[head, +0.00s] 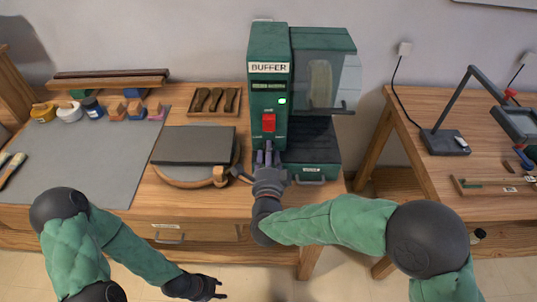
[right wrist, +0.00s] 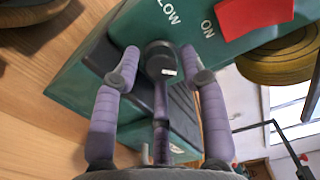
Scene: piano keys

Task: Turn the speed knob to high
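The green buffer machine (head: 268,45) stands at the back of the wooden bench. Its dark round speed knob (right wrist: 158,58) has a white pointer mark and sits below the LOW label (right wrist: 168,12) in the right wrist view. No HIGH label is readable. My right gripper (head: 267,152) is in front of the machine's lower front and hides the knob in the head view. In the right wrist view its purple fingers (right wrist: 160,68) are spread on both sides of the knob, with gaps visible. My left gripper (head: 208,288) is low, in front of the bench, away from the machine.
A red switch (head: 268,122) is above the knob, beside the ON label. A clear guard (head: 343,80) covers the buffing wheel. A round board with a dark slab (head: 193,145) lies left of the machine. A second table (head: 470,180) stands at the right.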

